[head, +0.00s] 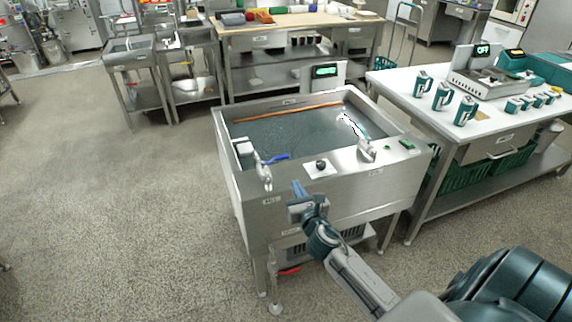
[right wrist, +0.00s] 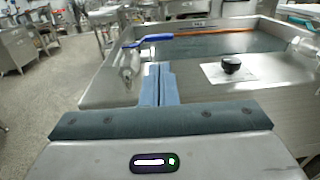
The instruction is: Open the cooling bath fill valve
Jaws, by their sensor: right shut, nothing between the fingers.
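The cooling bath (head: 330,190) is a steel tank on legs, holding dark water. At its front left corner stands a steel valve (head: 263,172) with a blue lever (head: 278,158) pointing right over the tank. The blue lever (right wrist: 155,38) also shows in the right wrist view, beyond the fingertips, on the steel valve body (right wrist: 130,65). My right gripper (head: 298,187) is shut and empty, just in front of the tank's front rim, right of and below the valve. Its blue fingers (right wrist: 158,72) are together, apart from the lever. My left gripper is not in view.
A black knob (head: 321,165) on a white plate sits on the front rim. A second steel fitting (head: 366,149) stands right of it. A red handle (head: 289,271) is under the tank. A table (head: 490,140) with teal-handled mugs stands right. Floor at left is clear.

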